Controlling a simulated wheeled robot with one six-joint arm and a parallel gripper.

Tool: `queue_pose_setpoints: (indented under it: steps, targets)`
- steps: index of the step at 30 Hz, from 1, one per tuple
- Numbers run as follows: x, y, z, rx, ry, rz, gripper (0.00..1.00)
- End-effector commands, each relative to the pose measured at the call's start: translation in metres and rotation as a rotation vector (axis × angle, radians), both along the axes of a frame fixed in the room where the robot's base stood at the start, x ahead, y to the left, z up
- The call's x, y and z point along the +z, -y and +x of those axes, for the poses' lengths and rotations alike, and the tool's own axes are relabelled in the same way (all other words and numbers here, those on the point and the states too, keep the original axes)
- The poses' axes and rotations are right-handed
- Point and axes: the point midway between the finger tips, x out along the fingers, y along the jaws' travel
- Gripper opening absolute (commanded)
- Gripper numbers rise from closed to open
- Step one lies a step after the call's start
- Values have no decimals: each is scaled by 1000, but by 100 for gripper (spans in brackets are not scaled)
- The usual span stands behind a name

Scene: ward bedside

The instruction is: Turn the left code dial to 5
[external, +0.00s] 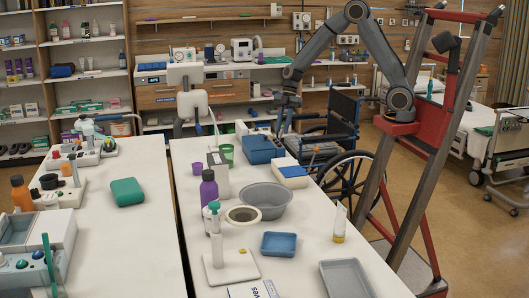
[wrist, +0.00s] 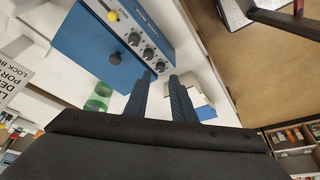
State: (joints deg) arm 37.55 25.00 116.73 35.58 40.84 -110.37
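A blue lock box (external: 262,149) stands on the right-hand table in the external view. In the wrist view the box (wrist: 90,62) shows a panel with a row of three dark dials: one (wrist: 134,39) farther from my fingers, a middle one (wrist: 148,54) and one (wrist: 161,66) closest to my fingertips. Their pointer settings are too small to read. A larger dark knob (wrist: 115,58) sits on the blue face, and a yellow part (wrist: 112,16) near the panel's end. My gripper (wrist: 162,76) is open with a narrow, empty gap; in the external view it (external: 287,108) hangs above and behind the box.
A white-and-blue box (external: 291,176), a grey bowl (external: 265,201) and a green cup (external: 226,152) stand close to the lock box. A sign (wrist: 14,78) lies beside it. A wheelchair (external: 345,120) is behind the table's right edge.

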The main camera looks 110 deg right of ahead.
Motion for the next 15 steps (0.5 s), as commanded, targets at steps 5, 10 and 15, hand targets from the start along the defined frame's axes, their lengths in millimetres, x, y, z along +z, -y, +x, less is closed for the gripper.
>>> queue_pose_setpoints:
  steps: [5,10,15]
  targets:
    - [-26,-9,6,1,-5,2,23]
    - [-43,-14,12,0,-3,2,23]
    - [-52,-16,14,0,-3,0,23]
